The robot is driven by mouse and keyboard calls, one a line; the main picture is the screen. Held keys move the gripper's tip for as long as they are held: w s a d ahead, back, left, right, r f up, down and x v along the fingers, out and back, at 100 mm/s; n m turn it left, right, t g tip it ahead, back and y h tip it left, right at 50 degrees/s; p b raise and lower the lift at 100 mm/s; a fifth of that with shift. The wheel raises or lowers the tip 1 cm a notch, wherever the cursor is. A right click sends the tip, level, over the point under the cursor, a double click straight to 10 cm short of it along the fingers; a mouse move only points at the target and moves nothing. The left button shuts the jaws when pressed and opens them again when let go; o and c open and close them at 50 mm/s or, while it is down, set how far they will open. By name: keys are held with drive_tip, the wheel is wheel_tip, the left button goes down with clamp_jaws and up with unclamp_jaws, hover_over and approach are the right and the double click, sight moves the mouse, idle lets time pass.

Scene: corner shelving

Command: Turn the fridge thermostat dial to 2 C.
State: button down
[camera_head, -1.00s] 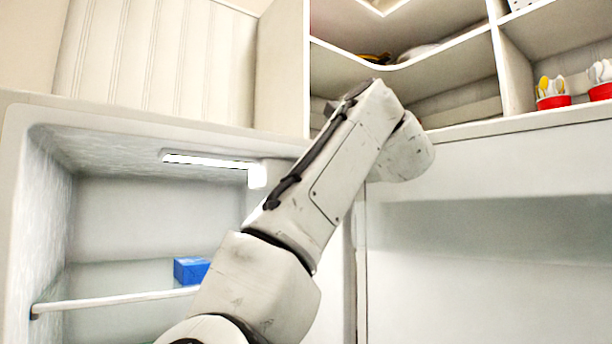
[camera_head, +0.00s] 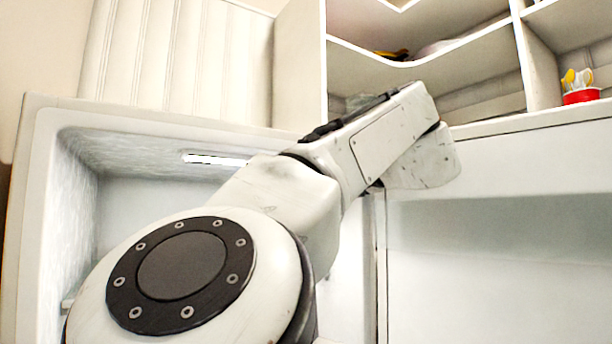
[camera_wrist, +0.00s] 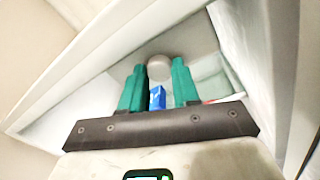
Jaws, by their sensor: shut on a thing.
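The round grey thermostat dial (camera_wrist: 159,65) shows in the wrist view between the tips of my two teal fingers. My gripper (camera_wrist: 160,72) is shut on the dial, with one finger on each side of it. I see no numbers or pointer, so I cannot tell its setting. The open fridge (camera_head: 80,215) is at the left in the head view. There my arm covers much of its interior, and neither the dial nor my gripper can be seen.
A blue box (camera_wrist: 157,97) shows beyond the fingers inside the fridge. A light strip (camera_head: 215,160) runs under the fridge ceiling. Corner shelves (camera_head: 470,60) stand above at the right, with a red pot of utensils (camera_head: 581,95). The fridge walls and door are close around my arm.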

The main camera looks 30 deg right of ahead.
drive_tip(key=shift+f+m, duration=0.25)
drive_tip(key=shift+m, duration=0.85)
drive_tip(key=c, duration=1.1)
unclamp_jaws()
drive_tip(key=shift+r, duration=0.1)
drive_tip(key=s+b, duration=0.1)
drive_tip(key=s, duration=0.2)
drive_tip(key=s+b, duration=0.1)
drive_tip(key=s, duration=0.3)
drive_tip(key=s+b, duration=0.2)
drive_tip(key=s, duration=0.1)
drive_tip(key=shift+s+d, duration=0.3)
drive_tip(key=shift+d, duration=0.1)
drive_tip(key=shift+r, duration=0.1)
